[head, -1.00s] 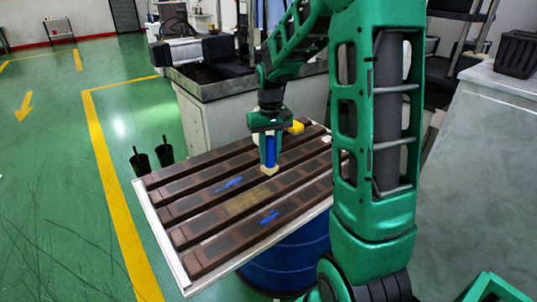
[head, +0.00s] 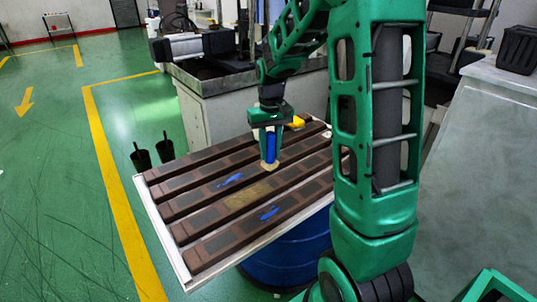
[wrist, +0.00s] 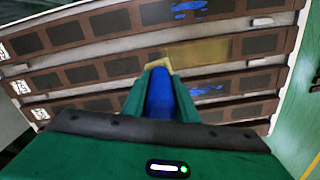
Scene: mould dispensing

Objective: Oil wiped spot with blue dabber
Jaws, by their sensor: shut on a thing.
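My gripper (head: 268,138) is shut on the blue dabber (head: 270,148), which points down with its pale tan pad (head: 269,164) at the bottom. In the wrist view the blue handle (wrist: 160,97) sits between the green fingers, with the pad (wrist: 157,66) beyond it. The pad is over the dark brown mould bars, close to them; whether it touches cannot be told. A dull yellowish patch (head: 248,193) lies on one bar, in front of the dabber; it also shows in the wrist view (wrist: 202,53). Blue marks lie on either side of it, at the left (head: 230,180) and the front (head: 269,213).
The bars lie on a pale-edged board (head: 160,235) above a blue drum (head: 285,263). A yellow object (head: 297,122) is at the board's back, behind my gripper. Two black containers (head: 141,158) stand on the floor at the left. A grey counter (head: 235,85) is behind.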

